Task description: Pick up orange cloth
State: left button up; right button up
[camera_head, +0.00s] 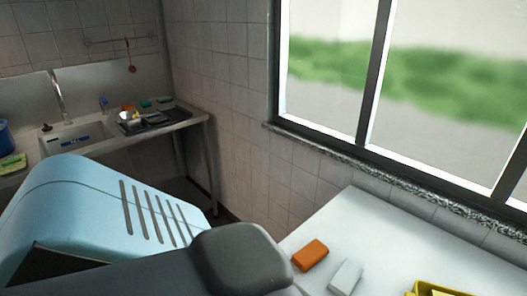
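An orange block-like piece (310,255), which may be the folded orange cloth, lies flat on a white table (342,222) at the lower middle right. A white block-shaped piece (345,277) lies close to its right, apart from it. Neither of my grippers is in view, so their distance from the orange piece cannot be told. The lower left of the picture is blocked by large shapes close to the camera.
A yellow container (438,288) is cut off at the lower right corner. A window sill (400,175) runs behind the table. At the far left stands a sink counter (193,119) with a tray (152,124) and several small things. The table behind the orange piece is clear.

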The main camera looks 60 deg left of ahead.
aim_at(305, 259)
jog(key=u, duration=1.4)
